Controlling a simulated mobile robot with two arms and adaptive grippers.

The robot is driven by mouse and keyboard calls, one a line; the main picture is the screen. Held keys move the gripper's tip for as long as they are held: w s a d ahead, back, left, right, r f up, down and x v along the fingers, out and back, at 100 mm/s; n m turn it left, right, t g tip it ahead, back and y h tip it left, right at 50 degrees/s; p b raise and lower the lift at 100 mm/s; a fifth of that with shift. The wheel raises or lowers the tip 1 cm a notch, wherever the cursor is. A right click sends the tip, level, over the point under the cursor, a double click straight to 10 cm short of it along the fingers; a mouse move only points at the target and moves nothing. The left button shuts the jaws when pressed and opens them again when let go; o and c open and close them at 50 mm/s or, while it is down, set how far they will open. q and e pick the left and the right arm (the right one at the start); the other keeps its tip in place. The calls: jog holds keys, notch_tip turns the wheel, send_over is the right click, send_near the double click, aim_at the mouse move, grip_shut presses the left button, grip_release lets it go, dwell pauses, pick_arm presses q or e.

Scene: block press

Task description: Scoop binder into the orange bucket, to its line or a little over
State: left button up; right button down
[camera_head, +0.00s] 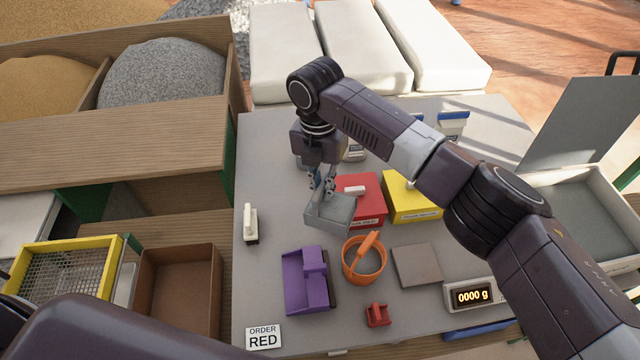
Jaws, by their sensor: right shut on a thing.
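The orange bucket (381,268) stands on the grey table (262,277), with an orange stick-like piece slanting across its opening. I cannot see its line or how full it is. My right gripper (323,187) is shut on a grey open box-like scoop (329,214), behind and left of the bucket and apart from it. The scoop's contents are too unclear to tell, and its height above the table is hard to judge. I cannot tell which material is the binder. My left gripper is out of view.
A red box (374,207) and a yellow box (415,207) stand behind the bucket. A purple holder (303,282) is left of it, and a grey plate (417,265) right of it. A scale (470,296) reads 0000 g. A card (263,337) says ORDER RED.

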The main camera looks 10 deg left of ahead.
aim_at(346, 217)
jog(key=shift+d+f+b, duration=0.25)
jog(key=shift+f, duration=0.3)
jog(key=shift+d+f+b, duration=0.25)
jog(key=shift+f, duration=0.3)
jog(key=shift+d+r+y+p, duration=0.2)
jog(key=shift+d+y+p, duration=0.1)
jog(key=shift+d+y, duration=0.2)
jog(key=shift+s+d+r+y, duration=0.1)
jog(key=shift+s+d+y, duration=0.1)
jog(key=shift+d+y, duration=0.55)
jog(key=shift+s+d+r+t+y+b, duration=0.15)
jog(key=shift+d+t+y+b, duration=0.15)
jog(key=shift+d+y+b, duration=0.9)
jog(key=shift+a+r+h+p, duration=0.15)
jog(key=shift+r+h+p, duration=0.15)
jog(key=shift+r, duration=0.1)
jog(key=shift+a+r+h+p, duration=0.1)
jog(key=shift+r+h+p, duration=1.75)
jog(key=shift+r+p, duration=0.5)
